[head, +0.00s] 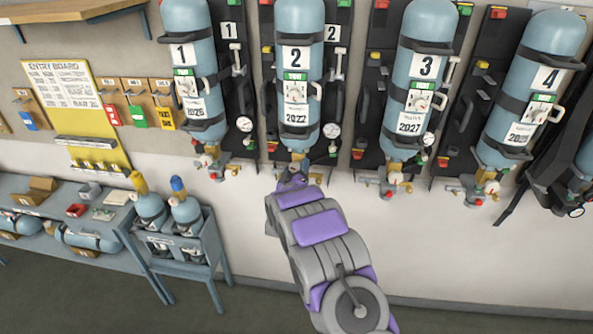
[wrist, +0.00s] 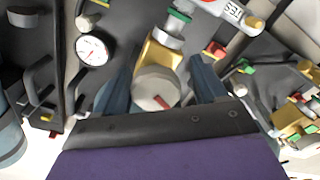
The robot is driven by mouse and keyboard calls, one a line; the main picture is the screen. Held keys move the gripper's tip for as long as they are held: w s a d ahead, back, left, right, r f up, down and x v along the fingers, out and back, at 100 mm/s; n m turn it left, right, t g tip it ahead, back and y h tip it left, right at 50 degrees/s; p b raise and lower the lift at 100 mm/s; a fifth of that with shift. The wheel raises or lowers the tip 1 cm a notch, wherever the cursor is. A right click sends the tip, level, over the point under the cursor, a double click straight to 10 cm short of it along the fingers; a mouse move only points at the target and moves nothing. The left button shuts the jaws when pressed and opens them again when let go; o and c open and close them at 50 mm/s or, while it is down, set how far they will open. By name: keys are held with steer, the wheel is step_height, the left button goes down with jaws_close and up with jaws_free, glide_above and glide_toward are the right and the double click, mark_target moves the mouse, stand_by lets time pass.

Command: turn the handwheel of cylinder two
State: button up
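Cylinder two (head: 297,70) hangs on the wall in the head view, light blue, valve end down, with a "2" label. My gripper (head: 291,181) is right under its valve and hides much of it there. In the wrist view, a round pale grey handwheel (wrist: 157,88) with a red mark sits at the end of a brass valve body (wrist: 160,56). My gripper (wrist: 161,64) is open, with one dark finger on each side of the handwheel. A small gap seems to show on both sides; contact cannot be told.
Cylinder one (head: 190,70) and cylinder three (head: 420,75) hang on either side, with cylinder four (head: 530,90) farther right. A pressure gauge (wrist: 93,50) is left of the valve in the wrist view. A cart (head: 180,250) with small cylinders stands at lower left.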

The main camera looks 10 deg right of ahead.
steer(key=shift+o, duration=0.3)
steer(key=shift+s+r, duration=0.15)
steer(key=b+v, duration=0.2)
steer(key=v, duration=1.5)
steer(key=shift+a+b, duration=0.15)
steer(key=shift+b, duration=0.2)
steer(key=shift+s, duration=0.1)
